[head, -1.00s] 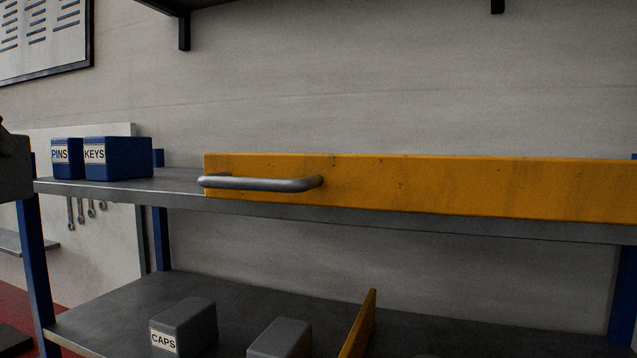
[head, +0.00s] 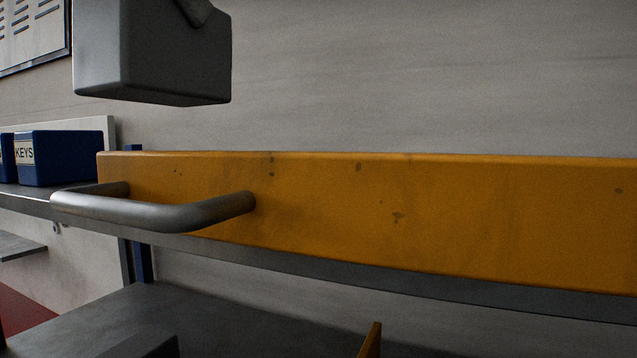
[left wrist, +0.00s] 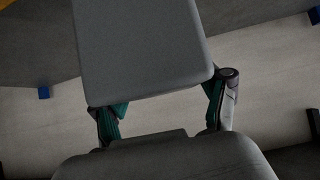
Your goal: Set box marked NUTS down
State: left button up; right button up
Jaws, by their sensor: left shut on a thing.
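A grey box (head: 150,55) hangs in the air at the upper left of the head view, above the left end of a yellow panel. No label shows on its visible faces, so I cannot read NUTS on it. Part of my left gripper (head: 196,10) shows at its top, cut off by the picture edge. In the left wrist view the fingers of my left gripper (left wrist: 165,112) are shut on the near end of the grey box (left wrist: 145,48). My right gripper is not in view.
A blue KEYS box (head: 65,157) and part of another blue box stand on the shelf at left. A lower shelf (head: 235,320) holds a dark box and a yellow divider.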

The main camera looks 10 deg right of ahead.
aim_at(184, 104)
pick_arm(q)
jog(key=shift+w+d+f, duration=0.1)
jog(key=shift+w+d, duration=0.15)
jog(key=shift+w, duration=0.1)
jog(key=shift+w+d+f+p, duration=0.1)
jog(key=shift+w+f+p, duration=0.15)
jog(key=shift+f+p, duration=0.3)
jog(key=shift+w+f+p, duration=0.2)
jog(key=shift+f+p, duration=0.3)
jog(key=shift+p+x, duration=0.35)
jog(key=shift+x, duration=0.6)
jog(key=x, duration=0.2)
jog(key=p+x, duration=0.1)
jog(key=x, duration=0.2)
jog(key=f+p+x, duration=0.1)
jog(key=x, duration=0.1)
jog(key=shift+s+f, duration=0.1)
jog(key=shift+f, duration=0.15)
jog(key=shift+w+f, duration=0.2)
jog(key=shift+f, duration=0.35)
jog(key=o, duration=1.4)
jog(key=shift+o, duration=1.1)
jog(key=shift+s, duration=0.15)
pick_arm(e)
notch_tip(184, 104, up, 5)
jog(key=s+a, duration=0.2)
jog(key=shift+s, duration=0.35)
